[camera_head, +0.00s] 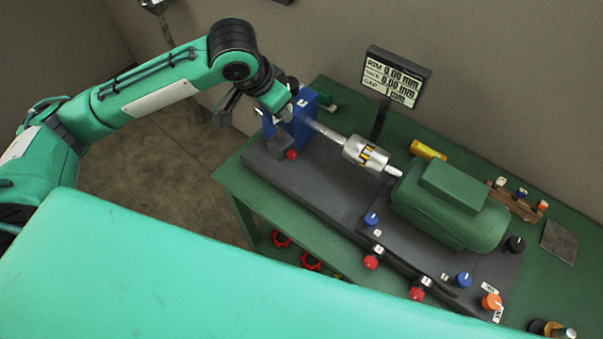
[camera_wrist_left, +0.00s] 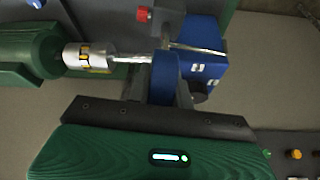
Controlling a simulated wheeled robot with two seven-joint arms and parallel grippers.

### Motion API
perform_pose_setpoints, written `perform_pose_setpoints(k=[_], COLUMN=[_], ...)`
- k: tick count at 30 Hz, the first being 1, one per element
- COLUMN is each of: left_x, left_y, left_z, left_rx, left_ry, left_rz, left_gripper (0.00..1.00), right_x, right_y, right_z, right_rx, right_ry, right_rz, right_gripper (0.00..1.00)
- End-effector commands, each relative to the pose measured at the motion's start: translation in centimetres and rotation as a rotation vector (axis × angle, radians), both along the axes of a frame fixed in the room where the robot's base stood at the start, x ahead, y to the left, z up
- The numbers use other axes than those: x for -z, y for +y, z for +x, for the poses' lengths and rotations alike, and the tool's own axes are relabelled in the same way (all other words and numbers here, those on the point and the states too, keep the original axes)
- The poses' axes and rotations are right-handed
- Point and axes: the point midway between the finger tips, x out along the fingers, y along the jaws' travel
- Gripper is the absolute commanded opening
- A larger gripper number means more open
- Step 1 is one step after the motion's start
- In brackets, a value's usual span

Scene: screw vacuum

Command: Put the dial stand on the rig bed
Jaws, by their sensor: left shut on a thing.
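The dark grey rig bed (camera_head: 322,188) lies along the green table and carries the machine. My left gripper (camera_head: 277,108) is at the bed's far left end, close to a blue block (camera_head: 298,122). In the left wrist view, my left gripper (camera_wrist_left: 164,80) is shut on a blue rounded piece (camera_wrist_left: 165,68), which appears to be the dial stand. It overlaps the blue block (camera_wrist_left: 205,72) behind it, so I cannot tell whether they touch, or whether the piece rests on the bed. The dial face is not clearly visible. My right gripper is not in view.
A silver shaft and chuck (camera_head: 366,155) run from the blue block to the green motor housing (camera_head: 450,200). A readout screen (camera_head: 395,77) stands behind. Several knobs line the front, including a red one (camera_head: 371,262). My own teal body covers the lower left.

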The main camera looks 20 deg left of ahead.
Motion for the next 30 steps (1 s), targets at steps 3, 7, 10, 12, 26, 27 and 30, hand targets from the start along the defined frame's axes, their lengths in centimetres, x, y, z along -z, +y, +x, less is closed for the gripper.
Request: perform_pose_setpoints(k=[3,7,10,12,26,27,30], left_x=[-1.5,-2.8,-3.8,-4.6,-10.3,-10.6,-11.3], left_y=[-0.6,-1.3,-1.8,-2.1,-4.4,-4.6,-4.7], left_z=[0.2,0.2,0.2,0.2,-0.2,-0.3,-0.3], left_rx=[0.148,0.321,0.457,0.555,1.217,1.260,1.341], left_ry=[-0.002,-0.004,-0.004,-0.004,-0.005,-0.005,-0.005], left_rz=[-0.004,-0.005,-0.005,-0.004,-0.002,-0.003,-0.001], left_gripper=[0.00,0.00,0.00,0.00,0.00,0.00,0.00], right_x=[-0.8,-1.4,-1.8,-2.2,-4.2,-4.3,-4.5], right_y=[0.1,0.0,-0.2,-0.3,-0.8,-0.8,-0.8], right_z=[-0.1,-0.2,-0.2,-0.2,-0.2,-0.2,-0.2], right_rx=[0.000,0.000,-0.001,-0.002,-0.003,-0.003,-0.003], right_ry=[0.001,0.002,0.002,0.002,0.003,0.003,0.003], right_rz=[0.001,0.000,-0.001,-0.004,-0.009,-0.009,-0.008], right_gripper=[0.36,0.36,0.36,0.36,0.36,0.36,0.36])
